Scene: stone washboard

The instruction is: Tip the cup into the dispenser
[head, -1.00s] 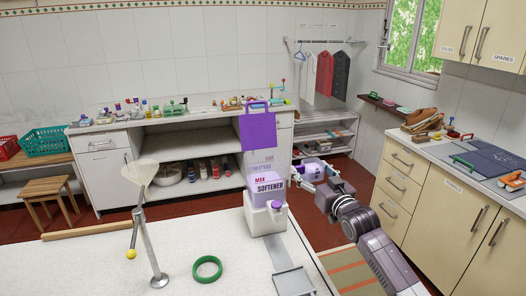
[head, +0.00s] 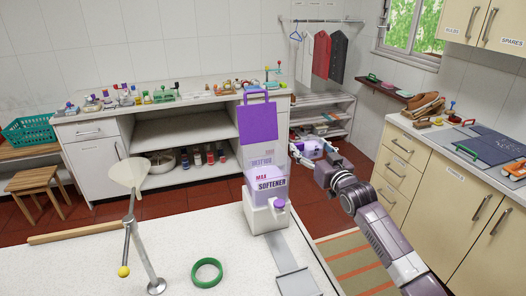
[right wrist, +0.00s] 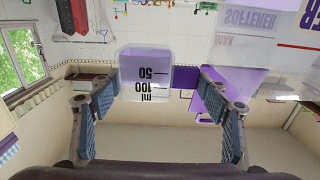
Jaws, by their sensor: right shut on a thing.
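My right gripper (head: 309,149) is shut on a clear cup with a pale lilac tint (head: 317,147), to the right of the dispenser and above its body. The right wrist view shows the cup (right wrist: 146,75) between the fingertips (right wrist: 155,78), its "ml 100 50" marks upside down, like the lettering on the dispenser. The cup looks about upright and apart from the dispenser. The white and lilac "MAX SOFTENER" dispenser (head: 265,212) stands on the near counter. Its purple lid (head: 258,122) with a handle stands up, open. The opening is hidden. My left gripper is not in view.
On the near counter (head: 100,268) are a green ring (head: 206,271), a metal stand with a pale funnel-like top (head: 130,175) and a wooden rod (head: 80,233). A grey metal strip (head: 290,268) lies before the dispenser. The air right of the dispenser holds my arm.

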